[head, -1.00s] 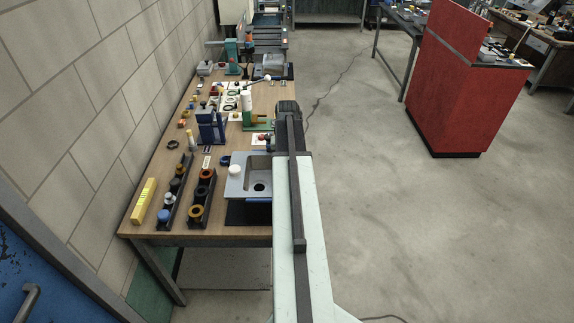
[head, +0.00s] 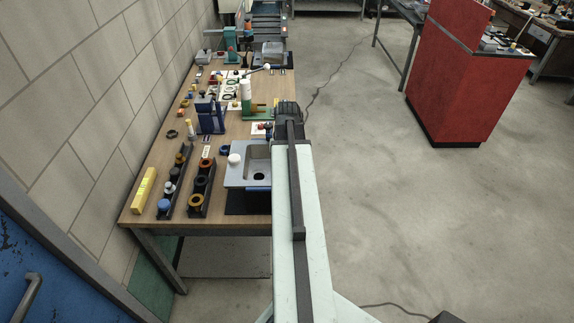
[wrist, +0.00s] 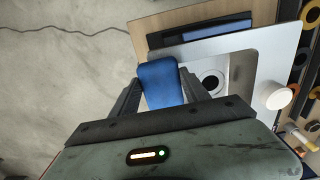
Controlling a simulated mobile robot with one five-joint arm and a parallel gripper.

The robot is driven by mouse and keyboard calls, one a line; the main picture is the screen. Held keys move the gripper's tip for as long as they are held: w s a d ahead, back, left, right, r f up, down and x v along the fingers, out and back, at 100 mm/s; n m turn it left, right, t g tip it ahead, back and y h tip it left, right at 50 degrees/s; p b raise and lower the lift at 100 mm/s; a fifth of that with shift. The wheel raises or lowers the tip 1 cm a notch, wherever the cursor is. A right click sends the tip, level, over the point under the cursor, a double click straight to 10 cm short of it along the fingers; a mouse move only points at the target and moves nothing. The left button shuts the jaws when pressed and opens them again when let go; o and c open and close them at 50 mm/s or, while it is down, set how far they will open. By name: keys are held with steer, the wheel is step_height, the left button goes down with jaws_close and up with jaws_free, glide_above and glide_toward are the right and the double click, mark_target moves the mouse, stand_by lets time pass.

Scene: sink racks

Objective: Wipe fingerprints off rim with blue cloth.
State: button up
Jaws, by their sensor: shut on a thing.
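The blue cloth (wrist: 162,88), a folded-looking pad, is between the fingers of my gripper (wrist: 159,77) in the wrist view. My gripper is shut on it. The grey sink (wrist: 231,43) lies just beyond, with its round drain hole (wrist: 213,82) to the right of the cloth. In this view the cloth overlaps the near left part of the sink; I cannot tell whether it touches the rim. In the head view the sink (head: 236,182) is on the bench, partly hidden by my arm. No fingerprints can be made out.
A white knob (head: 234,159) stands on the sink's left rim. Left of it are black racks with coloured rings (head: 195,201) and a yellow block (head: 143,191). A green stand (head: 247,112) is behind the sink.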

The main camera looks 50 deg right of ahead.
steer(key=shift+s+a, duration=0.15)
steer(key=shift+a, duration=0.05)
step_height(320, 180, up, 6)
steer(key=p, duration=0.6)
steer(key=shift+d, duration=0.1)
step_height(320, 180, up, 3)
steer(key=p, duration=0.3)
steer(key=shift+f, duration=0.1)
